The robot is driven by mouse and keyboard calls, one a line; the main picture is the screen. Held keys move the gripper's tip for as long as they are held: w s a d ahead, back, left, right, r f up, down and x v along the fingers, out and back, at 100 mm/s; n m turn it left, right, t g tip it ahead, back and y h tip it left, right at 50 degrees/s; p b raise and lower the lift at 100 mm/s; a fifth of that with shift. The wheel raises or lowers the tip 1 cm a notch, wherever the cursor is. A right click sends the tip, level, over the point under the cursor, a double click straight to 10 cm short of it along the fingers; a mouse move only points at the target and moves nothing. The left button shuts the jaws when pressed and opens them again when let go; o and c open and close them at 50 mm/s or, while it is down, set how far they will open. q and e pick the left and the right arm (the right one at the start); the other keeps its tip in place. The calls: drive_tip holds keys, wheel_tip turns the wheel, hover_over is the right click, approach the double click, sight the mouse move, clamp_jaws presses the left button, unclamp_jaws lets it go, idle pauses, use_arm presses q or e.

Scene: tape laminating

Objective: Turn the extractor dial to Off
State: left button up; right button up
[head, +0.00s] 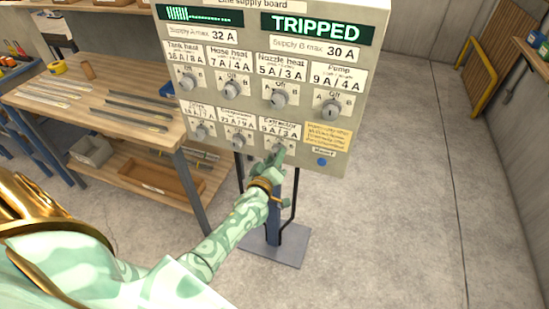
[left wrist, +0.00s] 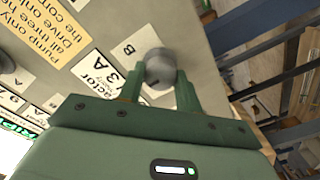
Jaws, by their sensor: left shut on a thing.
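The extractor dial (head: 279,144) is the grey knob at the right end of the bottom row on the supply board (head: 352,75). In the head view my left gripper (head: 277,155) is at this dial and partly covers it. In the left wrist view the round grey dial (left wrist: 160,68) sits between the two green fingers of my left gripper (left wrist: 159,88), which is shut on it. A "B" mark and part of the dial's label show beside it. I cannot tell which mark the dial points at. My right gripper is not in view.
The board's right display (head: 317,29) reads "TRIPPED". A wooden bench (head: 110,100) with metal strips stands at left. The floor (head: 410,190) at right is clear.

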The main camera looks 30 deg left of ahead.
use_arm(q)
drive_tip(key=o, duration=1)
drive_tip(key=p+v, duration=0.2)
drive_tip(key=v, duration=1.4)
drive_tip(key=shift+s, duration=0.2)
drive_tip(key=shift+f, duration=0.1)
